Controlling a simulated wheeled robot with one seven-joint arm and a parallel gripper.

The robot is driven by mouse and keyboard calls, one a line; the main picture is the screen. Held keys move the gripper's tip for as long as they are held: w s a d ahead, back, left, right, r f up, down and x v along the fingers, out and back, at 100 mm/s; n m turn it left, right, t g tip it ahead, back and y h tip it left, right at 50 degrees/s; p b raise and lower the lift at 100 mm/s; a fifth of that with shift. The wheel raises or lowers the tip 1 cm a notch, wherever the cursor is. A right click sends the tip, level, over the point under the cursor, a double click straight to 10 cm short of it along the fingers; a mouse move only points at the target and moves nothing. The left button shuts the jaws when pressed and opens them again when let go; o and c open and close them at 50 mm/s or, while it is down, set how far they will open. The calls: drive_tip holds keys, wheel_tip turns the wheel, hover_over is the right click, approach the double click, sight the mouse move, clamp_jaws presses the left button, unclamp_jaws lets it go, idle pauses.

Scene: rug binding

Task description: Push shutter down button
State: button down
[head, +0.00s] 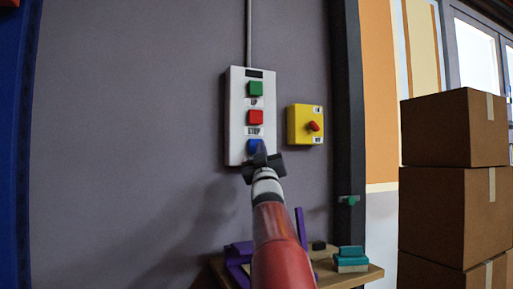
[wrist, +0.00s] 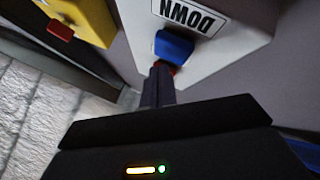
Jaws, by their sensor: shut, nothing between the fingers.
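The control panel (head: 236,130) is a white upright box on the grey wall, with a green UP button (head: 256,89), a red STOP button (head: 255,117) and a blue down button (head: 254,146) at the bottom. In the wrist view the blue button (wrist: 174,46) sits beside the DOWN label (wrist: 188,14). My gripper (head: 262,155) is in front of the panel's lower end and partly hides the blue button. In the wrist view its shut fingertips (wrist: 160,72) are close to the blue button's edge; I cannot tell whether they touch it. The gripper holds nothing.
A yellow box with a red knob (head: 305,125) is on the wall right of the panel. Below is a wooden shelf (head: 362,277) with purple and teal items. Stacked cardboard boxes (head: 455,128) stand at the right. The wall left of the panel is clear.

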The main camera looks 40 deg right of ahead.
drive_tip(key=shift+w, duration=0.1)
idle(0.6)
drive_tip(key=shift+w+d, duration=0.1)
drive_tip(key=shift+w, duration=0.2)
